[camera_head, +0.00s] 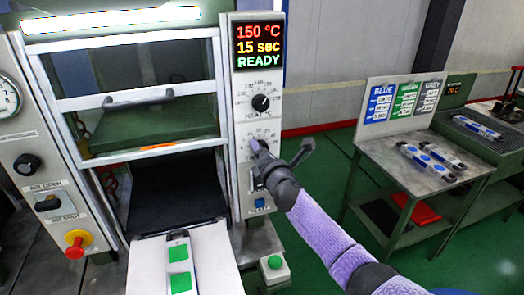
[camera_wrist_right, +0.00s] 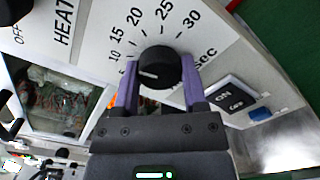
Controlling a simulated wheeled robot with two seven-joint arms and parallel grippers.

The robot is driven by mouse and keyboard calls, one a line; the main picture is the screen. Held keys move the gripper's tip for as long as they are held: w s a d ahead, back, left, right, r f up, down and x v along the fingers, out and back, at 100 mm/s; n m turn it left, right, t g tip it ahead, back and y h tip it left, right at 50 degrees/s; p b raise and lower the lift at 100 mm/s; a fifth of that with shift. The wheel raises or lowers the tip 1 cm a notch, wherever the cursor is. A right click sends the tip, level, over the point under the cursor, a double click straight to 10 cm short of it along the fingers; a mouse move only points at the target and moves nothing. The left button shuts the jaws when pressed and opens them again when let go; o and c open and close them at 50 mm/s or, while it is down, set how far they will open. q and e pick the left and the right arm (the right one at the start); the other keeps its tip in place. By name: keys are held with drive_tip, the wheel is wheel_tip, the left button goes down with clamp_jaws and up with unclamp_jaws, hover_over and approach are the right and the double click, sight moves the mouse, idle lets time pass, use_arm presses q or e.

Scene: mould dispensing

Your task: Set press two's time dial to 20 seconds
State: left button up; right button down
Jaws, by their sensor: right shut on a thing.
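Press two's time dial is a black round knob (camera_wrist_right: 158,66) with a white pointer line, ringed by marks from about 10 to 30 and "sec". In the right wrist view its pointer line lies towards the left, on the low-number side. My right gripper (camera_head: 258,147) is at this dial in the head view. In the wrist view its two purple fingers (camera_wrist_right: 160,88) are shut on the knob from either side. The press display (camera_head: 259,47) reads 150 °C, 15 sec, READY. My left gripper is not in view.
The black heat dial (camera_head: 261,103) sits above the time dial. A blue switch (camera_head: 260,203) is below it, and a green button box (camera_head: 273,267) stands lower. A side table (camera_head: 415,165) with several moulds stands at the right.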

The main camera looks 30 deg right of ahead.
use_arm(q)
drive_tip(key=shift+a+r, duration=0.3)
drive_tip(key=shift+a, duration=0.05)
use_arm(e)
drive_tip(key=m, duration=0.7)
drive_tip(key=shift+m, duration=0.3)
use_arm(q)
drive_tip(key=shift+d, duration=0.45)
use_arm(e)
drive_tip(key=shift+m, duration=0.3)
